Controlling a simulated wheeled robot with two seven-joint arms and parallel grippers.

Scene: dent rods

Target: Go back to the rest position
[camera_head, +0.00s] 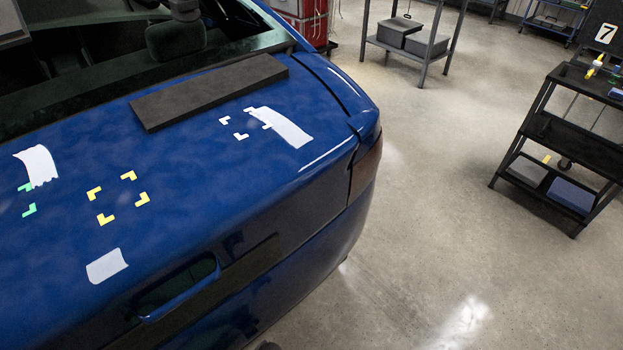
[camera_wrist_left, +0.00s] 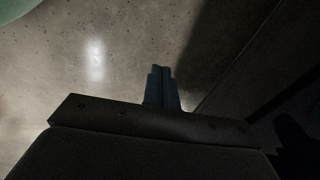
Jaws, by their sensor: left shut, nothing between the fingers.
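My left gripper (camera_wrist_left: 161,73) shows in the left wrist view, its two fingers together with nothing between them. It is over the concrete floor, with a dark surface to its right. Neither gripper shows clearly in the head view; only a small dark shape is at the bottom edge there. My right gripper is not in view. The blue car (camera_head: 200,190) fills the left of the head view, with yellow (camera_head: 118,198), green (camera_head: 28,200) and white corner marks (camera_head: 240,134) and white tape pieces on its panel.
A dark flat bar (camera_head: 210,90) lies on the car near the rear window. A black shelf cart (camera_head: 570,140) stands at the right, and a metal shelf (camera_head: 420,45) with grey boxes stands at the back. The floor (camera_head: 450,220) between car and cart is clear.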

